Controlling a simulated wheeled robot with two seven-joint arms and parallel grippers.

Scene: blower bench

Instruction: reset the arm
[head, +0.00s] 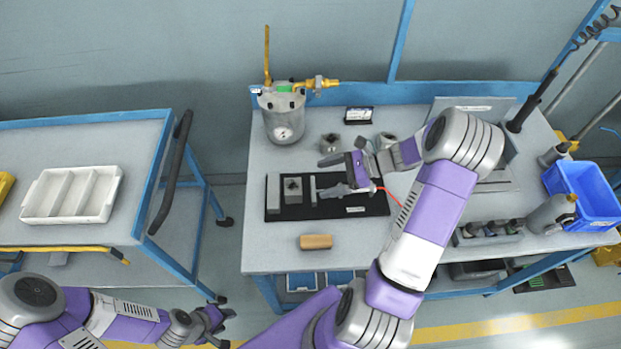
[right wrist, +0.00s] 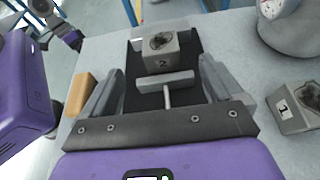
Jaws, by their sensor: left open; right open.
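My right arm reaches over the bench from the lower right in the head view. My right gripper (head: 325,176) is open above the black mat (head: 350,208). In the right wrist view, a grey T-shaped piece (right wrist: 165,82) shows between its spread fingers (right wrist: 163,88), with gaps on both sides. Beyond it a grey block marked 2 (right wrist: 162,48) with a round hollow sits on the mat; it also shows in the head view (head: 293,188). My left gripper (head: 222,322) is open and empty at the lower left, away from the bench.
A wooden block (head: 316,241) lies near the bench's front edge. A metal tank (head: 283,118) stands at the back left, near a block marked 1 (right wrist: 297,107). A blue bin (head: 583,193) is at the right. A cart with a white tray (head: 72,194) stands left.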

